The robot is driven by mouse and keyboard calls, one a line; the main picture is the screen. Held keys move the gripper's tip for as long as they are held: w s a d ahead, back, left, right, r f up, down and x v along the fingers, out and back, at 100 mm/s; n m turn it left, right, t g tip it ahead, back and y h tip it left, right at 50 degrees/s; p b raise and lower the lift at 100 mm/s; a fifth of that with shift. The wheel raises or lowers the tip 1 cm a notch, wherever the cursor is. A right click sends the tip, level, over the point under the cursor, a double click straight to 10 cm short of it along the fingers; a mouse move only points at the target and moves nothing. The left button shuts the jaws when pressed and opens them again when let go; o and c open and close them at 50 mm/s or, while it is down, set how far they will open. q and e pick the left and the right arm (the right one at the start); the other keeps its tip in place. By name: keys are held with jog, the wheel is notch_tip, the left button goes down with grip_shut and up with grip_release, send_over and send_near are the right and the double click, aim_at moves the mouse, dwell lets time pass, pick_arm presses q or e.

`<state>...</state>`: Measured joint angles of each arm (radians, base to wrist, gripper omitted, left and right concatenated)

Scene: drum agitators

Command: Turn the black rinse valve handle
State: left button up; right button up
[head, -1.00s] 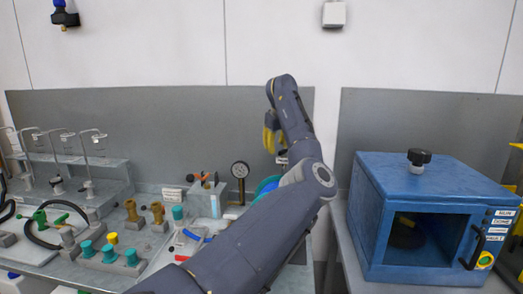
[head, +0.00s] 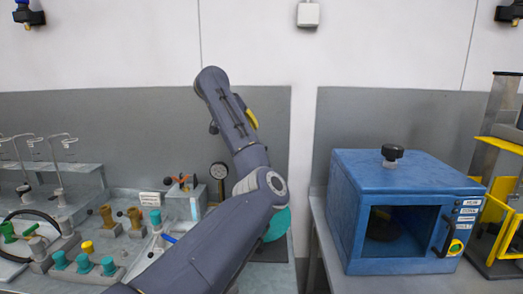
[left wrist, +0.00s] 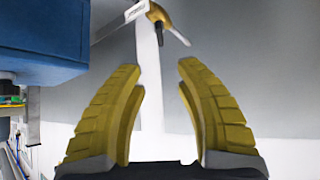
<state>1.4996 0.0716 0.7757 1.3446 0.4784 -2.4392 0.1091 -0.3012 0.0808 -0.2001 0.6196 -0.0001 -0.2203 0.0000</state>
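I cannot tell for sure that this is the black rinse valve handle; in the head view no such valve can be made out, and my arm covers part of the bench. My left gripper (left wrist: 161,76) is open, its two yellow fingers apart with nothing between them. In the head view only a yellow part of it (head: 251,119) shows beside my arm. My right gripper is not in view.
A blue cabinet (head: 345,215) with a black knob (head: 392,152) stands right of my arm. A pressure gauge (head: 219,171), brass and teal fittings and a teal disc (head: 278,224) are on the bench around my arm. A yellow frame (head: 490,190) stands at far right.

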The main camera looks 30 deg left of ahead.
pick_arm(q)
jog(key=x, duration=1.5)
jog(key=shift+w+f, duration=0.25)
grip_shut()
